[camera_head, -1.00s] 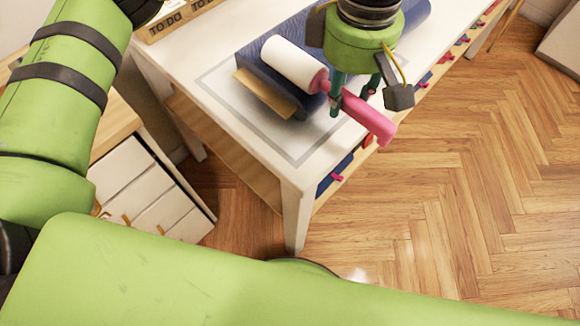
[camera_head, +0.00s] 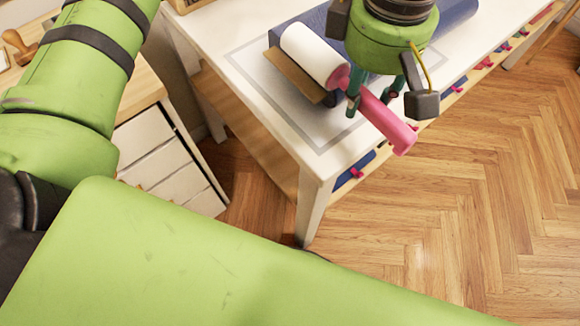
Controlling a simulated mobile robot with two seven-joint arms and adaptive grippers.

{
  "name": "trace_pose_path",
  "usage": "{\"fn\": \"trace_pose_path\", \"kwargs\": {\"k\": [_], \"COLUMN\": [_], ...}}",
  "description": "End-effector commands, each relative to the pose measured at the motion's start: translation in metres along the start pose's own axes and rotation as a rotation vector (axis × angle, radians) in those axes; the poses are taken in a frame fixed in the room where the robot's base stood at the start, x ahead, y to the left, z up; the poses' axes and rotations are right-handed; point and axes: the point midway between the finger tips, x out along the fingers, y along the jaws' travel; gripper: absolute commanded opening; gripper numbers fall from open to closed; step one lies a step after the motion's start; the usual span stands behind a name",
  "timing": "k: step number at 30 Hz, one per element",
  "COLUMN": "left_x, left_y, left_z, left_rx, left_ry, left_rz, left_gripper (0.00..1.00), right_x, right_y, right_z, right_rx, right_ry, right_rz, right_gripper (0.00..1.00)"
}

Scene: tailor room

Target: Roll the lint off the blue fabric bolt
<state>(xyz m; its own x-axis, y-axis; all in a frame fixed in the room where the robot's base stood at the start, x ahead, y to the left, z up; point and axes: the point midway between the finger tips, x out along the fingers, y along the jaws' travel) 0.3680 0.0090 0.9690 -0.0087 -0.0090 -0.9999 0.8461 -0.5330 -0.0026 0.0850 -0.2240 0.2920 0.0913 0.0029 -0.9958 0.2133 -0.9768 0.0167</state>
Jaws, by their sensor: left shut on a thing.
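The blue fabric bolt (camera_head: 454,17) lies across the white table, partly hidden behind my gripper. A flat brown board (camera_head: 294,77) sticks out at its near left end. The lint roller has a white cylinder (camera_head: 311,55) and a pink handle (camera_head: 388,122). My left gripper (camera_head: 377,94) comes down from the top and is shut on the lint roller near the top of its handle. The white cylinder is over the bolt's near left end, next to the board; whether it touches the fabric I cannot tell. No lint can be made out. My right gripper is not in view.
The white table (camera_head: 207,36) has a grey outlined rectangle around the bolt's near end. Coloured items sit along the shelf under its right edge. A white drawer cabinet (camera_head: 158,150) stands at left. The wooden floor (camera_head: 480,200) at right is clear.

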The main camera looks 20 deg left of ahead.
Motion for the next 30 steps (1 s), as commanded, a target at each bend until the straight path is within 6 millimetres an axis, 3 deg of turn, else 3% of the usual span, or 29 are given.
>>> {"fn": "trace_pose_path", "kwargs": {"k": [15, 30], "left_x": [0.001, 0.001], "left_y": [-0.029, -0.035], "left_z": [0.0, 0.0], "left_rx": [0.001, 0.0], "left_ry": [-0.008, -0.01], "left_rz": [0.0, 0.001], "left_gripper": [0.0, 0.0], "right_x": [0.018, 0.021], "right_y": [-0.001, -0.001], "right_z": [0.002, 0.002], "right_rx": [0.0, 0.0], "right_ry": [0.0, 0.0], "right_rz": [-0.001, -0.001], "right_gripper": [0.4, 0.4]}}
